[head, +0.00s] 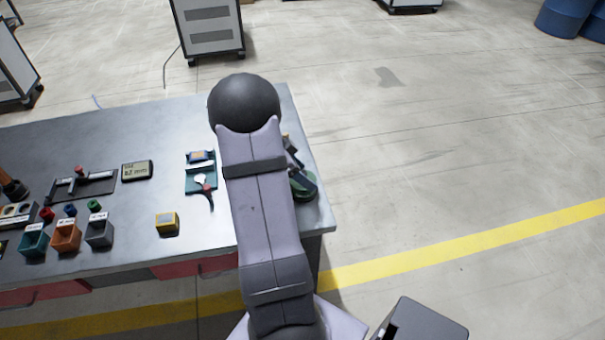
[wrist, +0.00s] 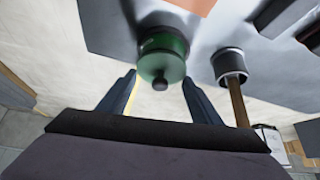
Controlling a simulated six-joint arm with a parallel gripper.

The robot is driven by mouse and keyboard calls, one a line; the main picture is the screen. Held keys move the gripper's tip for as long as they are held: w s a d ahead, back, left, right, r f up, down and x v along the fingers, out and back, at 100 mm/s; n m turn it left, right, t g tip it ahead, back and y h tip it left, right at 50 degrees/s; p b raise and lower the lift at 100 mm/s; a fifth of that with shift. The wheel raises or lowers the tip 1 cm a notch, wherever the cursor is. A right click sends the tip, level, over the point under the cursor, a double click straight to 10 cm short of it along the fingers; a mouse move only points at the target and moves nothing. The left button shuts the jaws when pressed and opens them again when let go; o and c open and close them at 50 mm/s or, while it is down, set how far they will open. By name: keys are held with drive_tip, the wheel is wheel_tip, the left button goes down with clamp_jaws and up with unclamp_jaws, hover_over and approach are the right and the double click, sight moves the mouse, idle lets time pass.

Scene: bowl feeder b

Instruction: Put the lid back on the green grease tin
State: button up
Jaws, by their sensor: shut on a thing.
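The lid (wrist: 160,66), a green disc with a dark knob, sits between the two fingertips of my gripper (wrist: 160,78) in the wrist view. My gripper is shut on it, knob facing the camera. The green grease tin (wrist: 163,42) shows just behind the lid, dark at its far part. I cannot tell whether lid and tin touch. In the head view the green tin (head: 306,193) shows at the bench's right end, partly hidden by my arm and the dark fingers of my gripper (head: 302,175).
The grey bench (head: 130,205) carries small bins (head: 66,237), a yellow block (head: 167,222), a gauge (head: 137,170) and a teal tray (head: 200,172), all left of my arm. In the wrist view a grey cup with a wooden handle (wrist: 237,98) stands right of the tin.

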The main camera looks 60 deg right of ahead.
idle(0.3)
drive_tip(key=o, duration=1.6)
drive_tip(key=shift+r, duration=0.1)
drive_tip(key=shift+r+p, duration=1.3)
drive_tip(key=shift+r, duration=2.1)
clamp_jaws()
drive_tip(key=shift+f+b, duration=2)
drive_tip(key=shift+b, duration=0.35)
